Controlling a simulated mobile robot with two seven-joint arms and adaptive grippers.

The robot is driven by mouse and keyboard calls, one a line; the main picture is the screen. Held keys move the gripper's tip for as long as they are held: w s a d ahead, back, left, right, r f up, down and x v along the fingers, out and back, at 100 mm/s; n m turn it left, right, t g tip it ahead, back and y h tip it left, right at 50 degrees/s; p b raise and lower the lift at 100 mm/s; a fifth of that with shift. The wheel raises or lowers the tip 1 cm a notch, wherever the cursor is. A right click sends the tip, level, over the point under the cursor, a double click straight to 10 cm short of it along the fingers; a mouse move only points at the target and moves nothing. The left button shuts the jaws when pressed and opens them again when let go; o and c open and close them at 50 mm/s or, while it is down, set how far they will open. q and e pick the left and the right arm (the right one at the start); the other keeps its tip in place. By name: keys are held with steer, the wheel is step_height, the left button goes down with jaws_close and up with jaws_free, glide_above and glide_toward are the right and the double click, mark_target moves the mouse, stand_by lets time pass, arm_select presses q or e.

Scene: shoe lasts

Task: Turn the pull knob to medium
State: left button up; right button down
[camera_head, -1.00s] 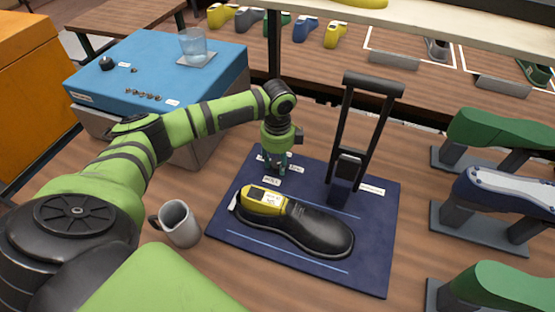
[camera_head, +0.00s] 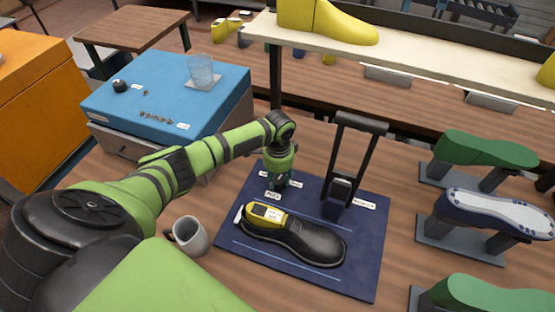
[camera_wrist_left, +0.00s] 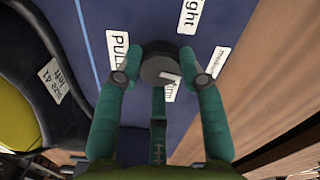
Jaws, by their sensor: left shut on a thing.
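The pull knob (camera_wrist_left: 158,66) is dark and round, seen from above in the left wrist view. A pale mark on it faces the lower right, towards a partly hidden label that seems to read "firm". The "medium" label (camera_wrist_left: 219,62) is to its right, the "light" label (camera_wrist_left: 189,15) to its upper right, and the "PULL" label (camera_wrist_left: 117,50) to its left. My left gripper (camera_head: 277,186) points down at the blue mat and is shut on the knob, with fingers around its sides. In the head view the gripper hides the knob. My right gripper is not in view.
A black shoe (camera_head: 305,242) with a yellow last (camera_head: 268,214) lies on the blue mat (camera_head: 350,278), close to the gripper. A black upright handle (camera_head: 363,160) stands right of it. A grey mug (camera_head: 188,236) is to the left. Lasts on stands line the right.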

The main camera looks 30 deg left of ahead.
mark_target(281, 179)
arm_select(q)
steer(key=shift+w+d+r+n+p, duration=0.15)
steer(key=shift+n+p, duration=0.2)
steer(key=shift+n, duration=0.25)
steer(key=shift+w+d+n+p, duration=0.15)
steer(key=shift+n+p, duration=0.2)
steer(key=shift+n, duration=0.25)
steer(key=o, duration=1.1)
steer(key=shift+o, duration=0.2)
steer(key=shift+w, duration=0.1)
steer(key=shift+a, duration=0.1)
steer(key=shift+a+r, duration=0.1)
steer(key=shift+r, duration=0.2)
step_height(281, 179, up, 11)
steer(key=shift+d, duration=0.2)
